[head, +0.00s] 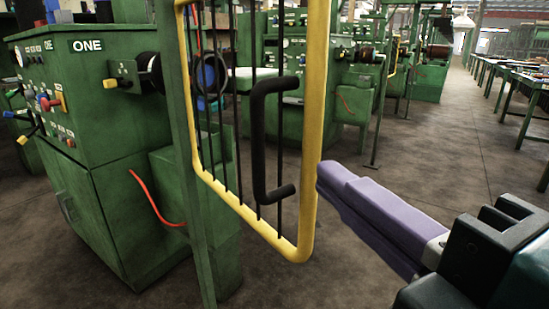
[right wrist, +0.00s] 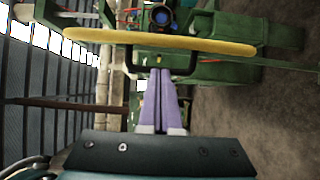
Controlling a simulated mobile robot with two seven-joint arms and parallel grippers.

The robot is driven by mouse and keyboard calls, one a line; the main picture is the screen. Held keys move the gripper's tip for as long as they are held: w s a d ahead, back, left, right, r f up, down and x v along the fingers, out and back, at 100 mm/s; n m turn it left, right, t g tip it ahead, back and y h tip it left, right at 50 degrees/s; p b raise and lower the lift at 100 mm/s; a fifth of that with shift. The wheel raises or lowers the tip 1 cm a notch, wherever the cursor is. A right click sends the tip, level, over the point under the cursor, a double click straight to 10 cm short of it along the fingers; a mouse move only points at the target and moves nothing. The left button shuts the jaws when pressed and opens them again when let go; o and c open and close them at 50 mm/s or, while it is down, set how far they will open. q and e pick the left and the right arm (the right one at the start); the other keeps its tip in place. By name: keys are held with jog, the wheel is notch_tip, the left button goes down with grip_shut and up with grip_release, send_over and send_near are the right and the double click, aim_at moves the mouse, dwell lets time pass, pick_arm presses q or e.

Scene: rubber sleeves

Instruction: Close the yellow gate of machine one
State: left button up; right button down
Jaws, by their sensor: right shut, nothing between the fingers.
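The yellow gate (head: 312,130) is a tube frame with black vertical bars, hung on a green post of the green machine marked ONE (head: 110,150). It stands out from the machine toward the right, at an angle. A black C-shaped handle (head: 259,145) is fixed on its bars. My right gripper (head: 322,178) has purple fingers that are shut and empty. Its tips are at the gate's right upright in the head view; I cannot tell if they touch. In the right wrist view the fingers (right wrist: 160,75) point at the yellow gate tube (right wrist: 160,40) and the black handle (right wrist: 161,70). My left gripper is not in view.
Machine one has coloured knobs (head: 50,103) on its front panel. An orange cable (head: 150,200) hangs at its side. More green machines (head: 430,75) stand behind. Green tables (head: 525,80) line the right. The grey floor aisle (head: 450,130) is open.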

aim_at(292, 149)
jog(key=x, duration=0.8)
jog(key=shift+w+b, duration=0.1)
jog(key=shift+b, duration=0.25)
